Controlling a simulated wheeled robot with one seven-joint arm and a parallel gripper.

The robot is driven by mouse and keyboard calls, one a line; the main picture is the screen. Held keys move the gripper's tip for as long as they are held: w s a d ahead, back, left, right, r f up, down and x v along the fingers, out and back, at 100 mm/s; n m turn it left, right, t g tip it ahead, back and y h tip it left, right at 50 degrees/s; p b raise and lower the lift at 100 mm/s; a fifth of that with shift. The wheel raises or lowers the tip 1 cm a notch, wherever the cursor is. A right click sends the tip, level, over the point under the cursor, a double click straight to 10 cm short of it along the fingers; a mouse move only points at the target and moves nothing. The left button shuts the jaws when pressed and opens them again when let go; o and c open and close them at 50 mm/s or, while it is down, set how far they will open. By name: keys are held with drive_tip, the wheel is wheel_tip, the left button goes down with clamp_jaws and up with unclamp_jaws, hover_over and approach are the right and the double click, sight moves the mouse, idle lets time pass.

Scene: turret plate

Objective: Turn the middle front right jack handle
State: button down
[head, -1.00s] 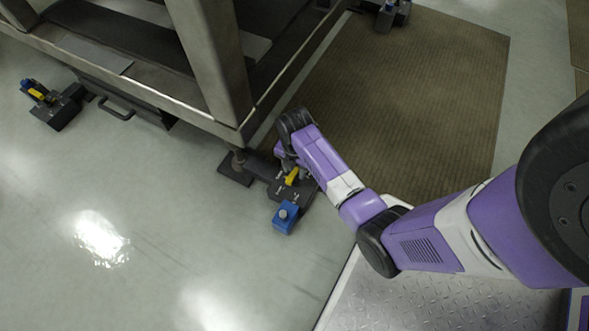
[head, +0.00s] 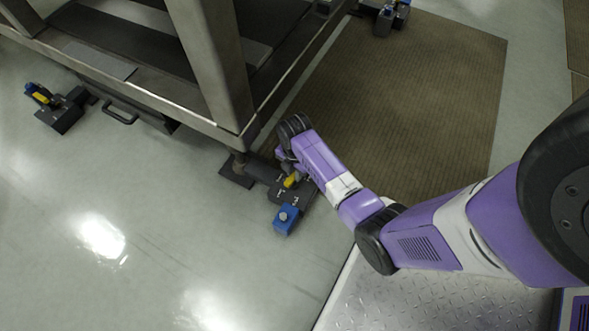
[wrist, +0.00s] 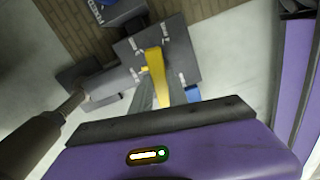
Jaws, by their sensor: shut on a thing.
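The front corner jack is a dark block (head: 303,192) beside the table's corner post, with a short yellow handle (head: 290,181) on top. In the wrist view the yellow handle (wrist: 154,62) lies across the dark plate (wrist: 184,55) between pale marks. My gripper (wrist: 158,80) is shut on the handle, one grey finger on each side of it. In the head view my purple wrist comes down over the jack and hides the fingers and part of the handle. A blue box with a grey knob (head: 286,218) sits at the jack's near end.
The heavy metal frame (head: 215,60) stands just left of my wrist. Another jack with a yellow handle (head: 58,106) is at the far left, and one more (head: 391,17) at the top. A brown ribbed mat (head: 420,90) lies behind. The pale floor in front is clear.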

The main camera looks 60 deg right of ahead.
drive_tip(key=m+p, duration=0.2)
drive_tip(key=shift+r+m+p, duration=0.3)
drive_tip(key=shift+m+p, duration=0.05)
drive_tip(key=shift+m, duration=0.05)
drive_tip(key=m+p, duration=0.2)
drive_tip(key=m, duration=0.1)
drive_tip(key=shift+f+m, duration=0.1)
drive_tip(key=shift+m, duration=0.2)
drive_tip(key=m+p, duration=0.3)
drive_tip(key=m, duration=0.3)
drive_tip(key=shift+f, duration=0.1)
drive_tip(key=m+p, duration=0.1)
drive_tip(key=m, duration=0.3)
drive_tip(key=shift+m, duration=0.4)
drive_tip(key=m+p, duration=0.1)
drive_tip(key=m, duration=0.3)
drive_tip(key=shift+f+m, duration=0.1)
drive_tip(key=shift+m, duration=0.2)
drive_tip(key=shift+s, duration=0.1)
drive_tip(key=c, duration=1.3)
unclamp_jaws()
